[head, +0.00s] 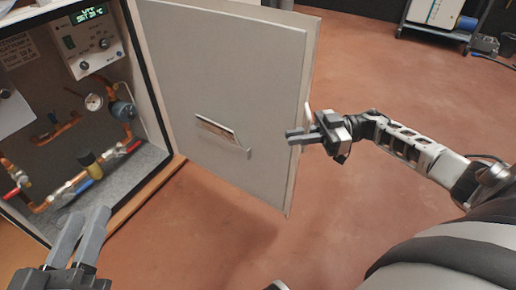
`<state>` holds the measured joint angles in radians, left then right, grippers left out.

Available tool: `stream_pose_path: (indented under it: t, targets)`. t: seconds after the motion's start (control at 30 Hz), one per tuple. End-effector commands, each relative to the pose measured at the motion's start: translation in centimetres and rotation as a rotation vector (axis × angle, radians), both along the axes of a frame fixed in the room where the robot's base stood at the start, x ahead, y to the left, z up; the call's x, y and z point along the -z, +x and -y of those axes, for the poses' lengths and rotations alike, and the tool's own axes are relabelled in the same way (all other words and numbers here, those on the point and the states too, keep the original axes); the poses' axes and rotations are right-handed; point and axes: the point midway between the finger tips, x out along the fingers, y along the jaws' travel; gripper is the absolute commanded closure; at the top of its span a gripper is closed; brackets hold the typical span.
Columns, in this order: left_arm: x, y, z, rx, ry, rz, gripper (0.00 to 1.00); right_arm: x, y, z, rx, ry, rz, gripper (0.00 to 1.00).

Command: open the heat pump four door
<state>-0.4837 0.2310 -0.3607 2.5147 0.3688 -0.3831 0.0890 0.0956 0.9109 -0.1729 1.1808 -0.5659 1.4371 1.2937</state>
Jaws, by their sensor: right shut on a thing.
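The heat pump door (220,80) is a light grey panel that stands swung wide open to the right of its cabinet (148,90). Its inner face is toward me. A pale handle (307,113) shows at the door's outer edge. My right gripper (298,136) is at that edge, shut on the handle; the exact contact is partly hidden. My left gripper (88,232) is low at the left, in front of the cabinet opening, with its two fingers apart and nothing seen between them.
The cabinet holds copper pipes, a gauge (94,102), valves and a control box with a green display (89,14). A pocket with papers (217,129) sits on the door's inner face. A cart (437,25) stands at the back right. The reddish floor (400,90) between is clear.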

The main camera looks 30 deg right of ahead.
Motion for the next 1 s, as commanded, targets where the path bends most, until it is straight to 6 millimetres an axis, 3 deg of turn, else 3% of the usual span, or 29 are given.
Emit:
stream_pose_path:
  t: [0.1,0.37,0.4,0.47,0.77,1.0]
  targets:
    - [0.1,0.0,0.0,0.001,0.003,0.002,0.64,0.4,-0.8,1.2,0.008,-0.008,-0.01,1.0]
    - [0.2,0.0,0.0,0.001,0.004,-0.001,0.64,0.4,-0.8,1.2,0.007,-0.009,-0.01,1.0]
    - [0.2,0.0,0.0,0.001,0.004,-0.001,0.64,0.4,-0.8,1.2,0.006,-0.009,-0.011,0.81]
    - [0.2,0.0,0.0,0.0,0.005,-0.002,0.64,0.4,-0.7,1.1,0.005,-0.008,-0.009,0.68]
    - [0.2,0.1,0.0,-0.001,0.003,-0.004,0.64,0.1,-0.4,1.0,0.004,-0.005,-0.005,0.68]
    - [0.3,0.0,0.0,0.001,-0.002,-0.024,0.64,0.0,-1.5,3.9,0.01,-0.007,-0.006,0.68]
